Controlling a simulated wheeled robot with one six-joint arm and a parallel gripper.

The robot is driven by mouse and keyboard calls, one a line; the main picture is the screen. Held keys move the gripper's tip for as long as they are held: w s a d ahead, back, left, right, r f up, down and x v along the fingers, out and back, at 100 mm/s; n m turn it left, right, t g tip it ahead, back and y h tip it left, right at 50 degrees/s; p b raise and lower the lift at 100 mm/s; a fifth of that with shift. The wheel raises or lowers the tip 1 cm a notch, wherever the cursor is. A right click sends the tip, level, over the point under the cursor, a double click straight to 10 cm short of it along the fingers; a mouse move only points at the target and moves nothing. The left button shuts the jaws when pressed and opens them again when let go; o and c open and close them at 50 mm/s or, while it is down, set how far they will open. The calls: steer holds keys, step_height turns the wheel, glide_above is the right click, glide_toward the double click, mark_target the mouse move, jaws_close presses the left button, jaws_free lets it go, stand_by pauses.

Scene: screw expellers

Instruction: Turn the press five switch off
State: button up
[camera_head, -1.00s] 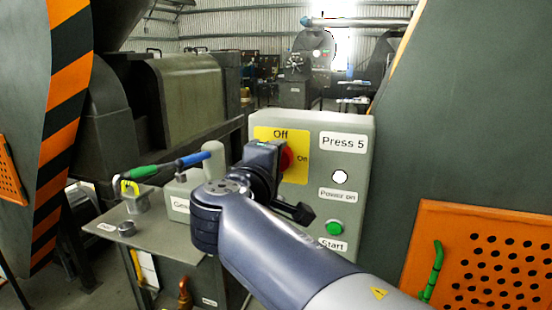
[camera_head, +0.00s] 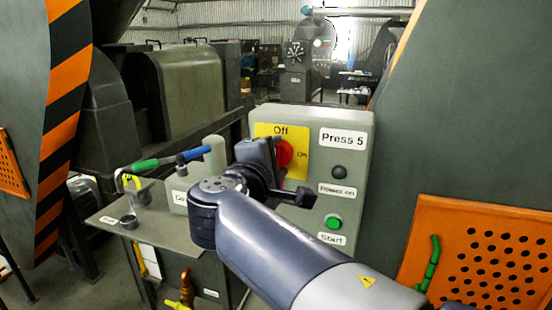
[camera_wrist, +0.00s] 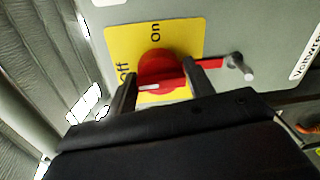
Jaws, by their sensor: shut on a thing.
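The press five switch is a red rotary knob (camera_head: 285,153) on a yellow plate (camera_head: 296,176) marked Off at the top and On at the right. The plate is on the grey Press 5 panel (camera_head: 357,205). My gripper (camera_head: 272,158) reaches the knob and partly hides it. In the wrist view my gripper (camera_wrist: 160,78) has one finger on each side of the red knob (camera_wrist: 160,68) and is shut on it. The knob's white mark lies at its left-lower side, toward the Off label. The power on lamp (camera_head: 339,173) is dark.
Below the lamp is a green start button (camera_head: 334,223). A grey bench (camera_head: 155,225) with blue and green-handled levers stands left of the panel. An orange perforated guard (camera_head: 480,250) is at right. A striped machine (camera_head: 55,120) stands at far left.

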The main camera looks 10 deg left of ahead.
steer(key=o, duration=0.7)
steer(key=shift+r, duration=0.3)
steer(key=shift+o, duration=1.1)
steer(key=shift+f, duration=0.15)
steer(key=s+b, duration=0.2)
steer(key=s, duration=0.8)
steer(key=shift+s+a+r, duration=0.4)
steer(key=shift+a+r, duration=0.05)
steer(key=w, duration=0.3)
steer(key=w+p, duration=0.1)
steer(key=w, duration=0.3)
steer(key=w+d+f+p, duration=0.1)
steer(key=w, duration=0.3)
steer(key=shift+s, duration=0.1)
steer(key=shift+s, duration=0.1)
